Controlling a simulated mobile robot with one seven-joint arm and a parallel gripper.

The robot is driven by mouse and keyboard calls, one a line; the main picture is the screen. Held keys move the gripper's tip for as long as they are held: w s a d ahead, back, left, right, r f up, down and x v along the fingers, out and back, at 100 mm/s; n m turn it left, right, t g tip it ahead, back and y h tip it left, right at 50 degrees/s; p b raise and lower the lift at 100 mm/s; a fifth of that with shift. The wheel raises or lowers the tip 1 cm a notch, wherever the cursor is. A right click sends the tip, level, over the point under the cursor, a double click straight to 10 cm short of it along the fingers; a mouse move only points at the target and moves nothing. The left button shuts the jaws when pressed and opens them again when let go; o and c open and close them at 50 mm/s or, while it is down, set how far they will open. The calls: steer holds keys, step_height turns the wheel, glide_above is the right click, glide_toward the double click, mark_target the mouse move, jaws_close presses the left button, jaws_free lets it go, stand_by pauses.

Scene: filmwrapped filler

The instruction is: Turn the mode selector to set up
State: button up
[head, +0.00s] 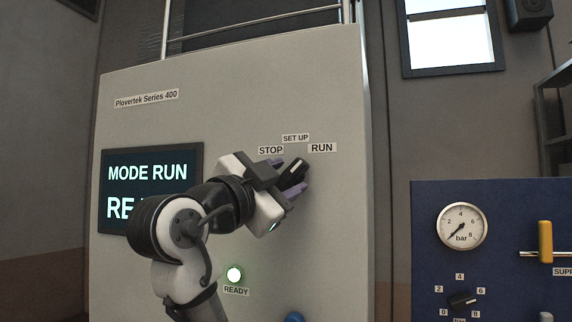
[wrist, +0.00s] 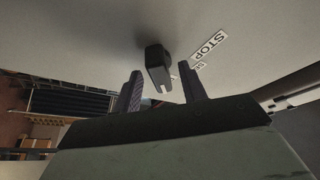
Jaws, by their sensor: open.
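The mode selector is a black knob with a white pointer line (head: 296,167) on the light grey panel (head: 220,120). Labels STOP (head: 271,150), SET UP (head: 295,138) and RUN (head: 321,148) sit above it. The pointer leans towards RUN, and the display (head: 150,180) reads MODE RUN. My gripper (head: 285,176) is open at the knob in the head view. In the wrist view the knob (wrist: 158,67) shows ahead of and between my two purple-grey fingers (wrist: 160,90). I cannot tell whether either finger touches it. My arm hides part of the display's lower line.
A blue knob (head: 295,317) shows at the bottom edge. To the right stands a blue panel (head: 420,230) with a pressure gauge (head: 461,226), a black dial (head: 462,299) and a yellow handle (head: 545,242).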

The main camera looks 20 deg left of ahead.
steer(key=shift+w+d+r, duration=0.1)
steer(key=shift+w+d, duration=0.1)
steer(key=shift+w, duration=0.3)
jaws_close()
